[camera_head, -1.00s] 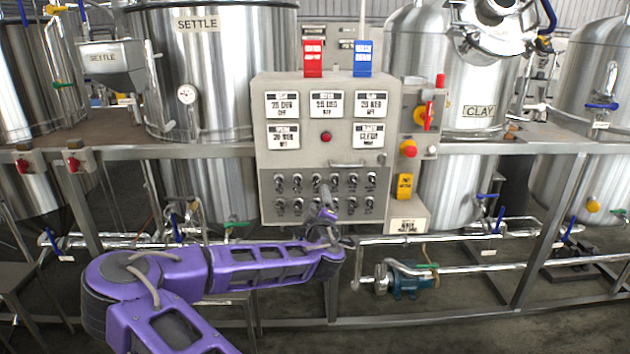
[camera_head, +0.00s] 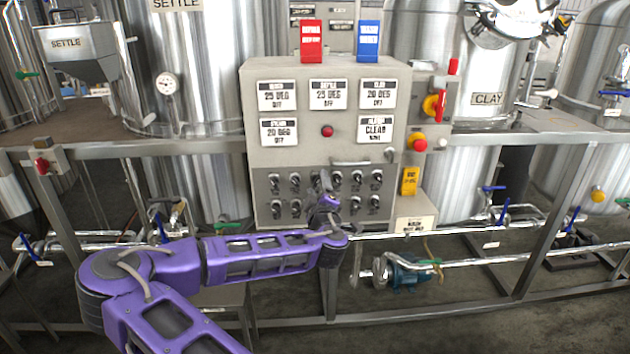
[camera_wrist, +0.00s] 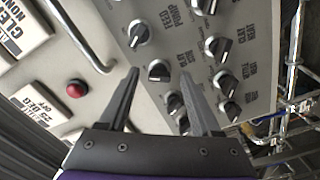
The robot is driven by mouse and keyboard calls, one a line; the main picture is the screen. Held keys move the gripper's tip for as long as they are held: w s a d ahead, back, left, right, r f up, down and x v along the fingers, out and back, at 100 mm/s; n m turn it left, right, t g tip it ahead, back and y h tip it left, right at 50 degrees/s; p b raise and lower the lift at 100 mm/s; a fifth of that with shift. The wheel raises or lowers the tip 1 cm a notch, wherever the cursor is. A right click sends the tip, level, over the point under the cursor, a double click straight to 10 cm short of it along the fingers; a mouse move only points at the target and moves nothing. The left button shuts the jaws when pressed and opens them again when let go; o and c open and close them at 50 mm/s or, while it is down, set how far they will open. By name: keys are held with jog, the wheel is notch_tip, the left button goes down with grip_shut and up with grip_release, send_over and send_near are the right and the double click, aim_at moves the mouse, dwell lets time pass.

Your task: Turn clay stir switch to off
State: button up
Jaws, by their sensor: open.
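The grey control panel (camera_head: 262,165) carries two rows of black rotary switches (camera_head: 274,181) on its lower face. My gripper (camera_head: 324,184) is in front of the middle of these rows and hides some of them. In the wrist view my gripper (camera_wrist: 160,75) is open and empty. One black switch (camera_wrist: 159,70) shows between its fingertips; I cannot tell whether they touch it. Another switch (camera_wrist: 139,33) lies above it, beside a label reading FEED PUMP. More switches (camera_wrist: 217,46) lie to the right.
A metal handle (camera_wrist: 85,38) and a red button (camera_wrist: 77,88) are on the panel left of the fingers. A red-and-yellow switch (camera_head: 434,105) is on a box right of the panel. A steel tank labelled CLAY (camera_head: 487,99) stands behind. Pipes (camera_head: 450,233) run below.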

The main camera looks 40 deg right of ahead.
jog(key=shift+w+d, duration=0.2)
jog(key=shift+w, duration=0.1)
grip_shut()
dwell(0.4)
